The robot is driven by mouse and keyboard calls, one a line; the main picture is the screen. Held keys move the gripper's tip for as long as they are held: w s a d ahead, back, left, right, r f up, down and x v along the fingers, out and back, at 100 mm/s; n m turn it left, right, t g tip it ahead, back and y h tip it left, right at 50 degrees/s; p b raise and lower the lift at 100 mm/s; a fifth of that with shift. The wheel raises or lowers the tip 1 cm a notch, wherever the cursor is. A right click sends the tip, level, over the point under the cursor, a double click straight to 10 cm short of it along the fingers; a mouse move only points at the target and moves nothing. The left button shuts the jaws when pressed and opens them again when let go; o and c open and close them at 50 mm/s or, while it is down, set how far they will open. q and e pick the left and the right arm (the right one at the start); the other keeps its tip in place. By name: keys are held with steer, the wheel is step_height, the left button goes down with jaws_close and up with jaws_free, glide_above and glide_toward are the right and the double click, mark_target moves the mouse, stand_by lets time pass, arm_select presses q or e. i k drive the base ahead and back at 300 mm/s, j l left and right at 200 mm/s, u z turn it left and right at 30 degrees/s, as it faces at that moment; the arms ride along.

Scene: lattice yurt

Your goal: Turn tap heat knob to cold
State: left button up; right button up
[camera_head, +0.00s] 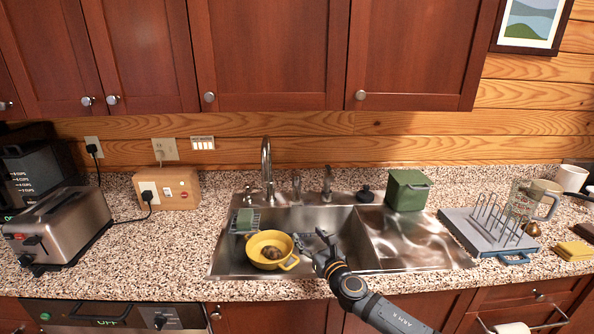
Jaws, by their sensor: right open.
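A tall chrome tap (267,166) stands behind the left part of the steel sink (392,262). Small metal fittings stand beside it: one to its left (249,195), one to its right (297,188) and a taller one farther right (327,182). I cannot tell which is the heat knob, or its setting. My right gripper (318,242) is open over the sink basin, in front of the fittings and apart from them. Its fingers are small and partly hard to make out. My left gripper is not in view.
A yellow pot (270,249) with something brown inside is in the sink, left of my right gripper. A sponge holder (245,221) is behind it. A green box (407,190) and dish rack (487,237) stand right; a toaster (58,227) stands left. Cabinets (270,55) hang above.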

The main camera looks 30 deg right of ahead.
mark_target(296, 177)
steer(key=i+l, duration=0.85)
